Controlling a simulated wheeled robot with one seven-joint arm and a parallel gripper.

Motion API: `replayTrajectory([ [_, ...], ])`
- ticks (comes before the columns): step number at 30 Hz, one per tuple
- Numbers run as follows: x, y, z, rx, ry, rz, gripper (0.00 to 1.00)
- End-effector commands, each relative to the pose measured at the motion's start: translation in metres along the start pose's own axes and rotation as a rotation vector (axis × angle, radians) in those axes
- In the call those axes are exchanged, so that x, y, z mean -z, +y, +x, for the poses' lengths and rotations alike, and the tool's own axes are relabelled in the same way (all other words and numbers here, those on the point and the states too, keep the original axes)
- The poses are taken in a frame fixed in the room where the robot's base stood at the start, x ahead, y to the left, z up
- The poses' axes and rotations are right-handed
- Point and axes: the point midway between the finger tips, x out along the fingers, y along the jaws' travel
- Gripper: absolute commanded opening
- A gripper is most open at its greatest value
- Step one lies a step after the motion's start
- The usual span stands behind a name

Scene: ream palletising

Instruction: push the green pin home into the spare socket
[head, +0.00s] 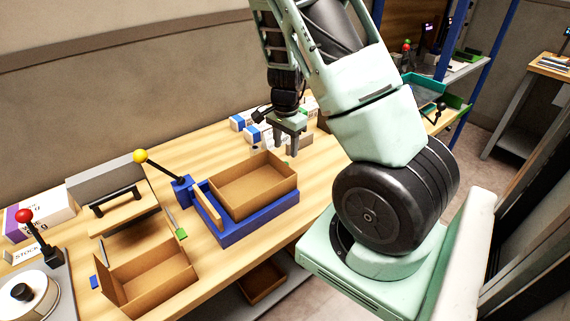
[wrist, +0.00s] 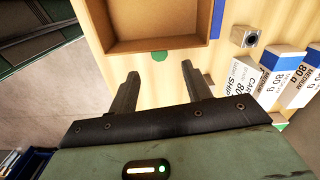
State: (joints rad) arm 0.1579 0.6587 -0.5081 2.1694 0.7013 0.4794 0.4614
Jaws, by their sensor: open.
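My gripper (head: 284,148) is open and empty, pointing down over the table just behind the cardboard box. In the wrist view its two fingers (wrist: 160,70) are well apart. A small green piece, which looks like the green pin (wrist: 159,56), shows between and just beyond the fingertips, at the box's edge; the box wall hides part of it. A small green spot below the gripper in the head view (head: 286,163) seems to be the same piece. A grey block with a dark round hole (wrist: 245,36) stands right of the box; I cannot tell whether it is the spare socket.
The open cardboard box (head: 253,186) sits on a blue fixture (head: 246,228) with a yellow-knobbed lever (head: 141,156). Paper reams (wrist: 283,72) lie close to the gripper's right in the wrist view. Another open box (head: 150,278) is at the front left. Bare wood lies between.

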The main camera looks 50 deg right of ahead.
Motion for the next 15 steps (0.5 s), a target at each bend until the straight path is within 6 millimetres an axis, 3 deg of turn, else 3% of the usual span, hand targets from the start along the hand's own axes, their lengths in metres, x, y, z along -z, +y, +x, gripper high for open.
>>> replayTrajectory([
  [7, 0.0, 0.001, 0.047, -0.003, -0.003, 0.002, 0.49],
  [15, 0.0, 0.0, 0.075, 0.0, -0.001, 0.001, 0.49],
])
